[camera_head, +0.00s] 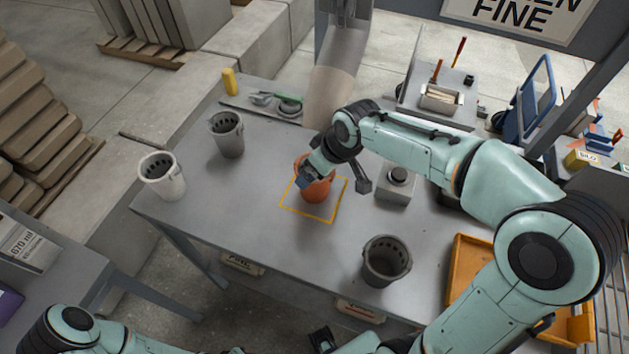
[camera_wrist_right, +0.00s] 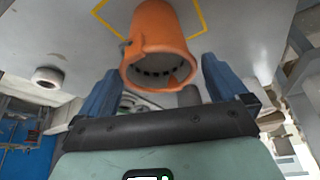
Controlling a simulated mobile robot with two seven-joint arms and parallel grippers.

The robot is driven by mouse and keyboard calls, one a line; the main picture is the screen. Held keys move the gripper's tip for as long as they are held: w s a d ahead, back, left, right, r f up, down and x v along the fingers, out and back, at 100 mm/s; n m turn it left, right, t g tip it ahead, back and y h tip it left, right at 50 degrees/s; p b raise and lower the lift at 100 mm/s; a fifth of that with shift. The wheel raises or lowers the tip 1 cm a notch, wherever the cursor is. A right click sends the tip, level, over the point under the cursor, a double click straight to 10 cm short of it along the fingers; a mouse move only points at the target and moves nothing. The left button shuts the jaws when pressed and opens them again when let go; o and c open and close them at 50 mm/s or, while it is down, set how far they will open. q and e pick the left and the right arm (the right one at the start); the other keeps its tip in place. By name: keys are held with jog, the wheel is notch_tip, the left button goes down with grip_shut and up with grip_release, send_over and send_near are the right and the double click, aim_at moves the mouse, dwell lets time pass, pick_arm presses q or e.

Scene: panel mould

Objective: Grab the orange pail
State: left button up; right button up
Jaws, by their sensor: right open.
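The orange pail (camera_head: 318,191) stands inside a yellow square outline (camera_head: 309,215) on the grey table; my right gripper partly covers it in the head view. In the right wrist view the pail (camera_wrist_right: 163,28) lies ahead, its mouth facing the camera, with dark holes around the inside. My right gripper (camera_head: 307,178) is at the pail's upper part. Its two blue fingers are spread wide (camera_wrist_right: 160,66), one to either side of the pail's mouth in that view, with nothing clamped. Contact with the pail cannot be told.
A white pail (camera_head: 162,180) and a grey pail (camera_head: 227,138) stand at the table's left; a dark grey pail (camera_head: 386,264) stands near the front right. A grey block with a black knob (camera_head: 397,182) stands right of the outline. An orange tray (camera_head: 468,268) is at the right.

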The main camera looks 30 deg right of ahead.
jog(key=shift+x, duration=2.75)
jog(key=shift+d+r, duration=0.1)
jog(key=shift+d, duration=0.1)
jog(key=c, duration=1.1)
